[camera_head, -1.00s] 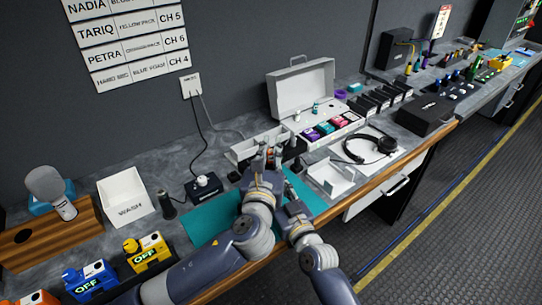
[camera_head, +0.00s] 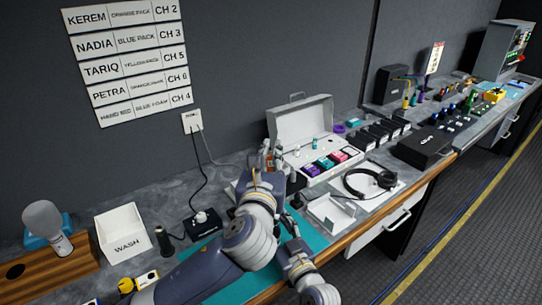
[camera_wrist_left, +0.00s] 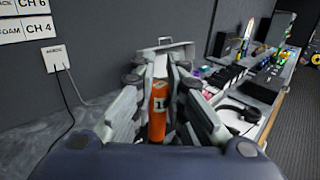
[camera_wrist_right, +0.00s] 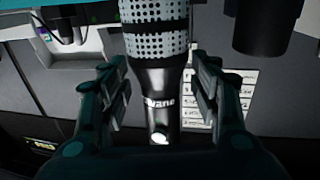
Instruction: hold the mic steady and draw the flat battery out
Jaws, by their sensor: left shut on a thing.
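An orange battery (camera_wrist_left: 157,112) stands between the fingers of my left gripper (camera_wrist_left: 162,88), which is shut on it. In the head view my left gripper (camera_head: 268,160) is above the back of the bench, in front of the open white case. The mic (camera_wrist_right: 160,95), with a dotted mesh head and a black body marked "Vane", lies between the fingers of my right gripper (camera_wrist_right: 160,85). Those fingers look apart from its sides, with narrow gaps. In the head view my right gripper is low by the teal mat (camera_head: 316,238), largely behind my left arm, and the mic is hidden.
The open white case (camera_head: 300,120) holds coloured packs. A white tray (camera_head: 331,212) and headphones (camera_head: 370,182) lie to the right. A white bin marked WASH (camera_head: 122,232) and a black socket block (camera_head: 203,222) are left. A grey-headed mic (camera_head: 45,220) stands far left.

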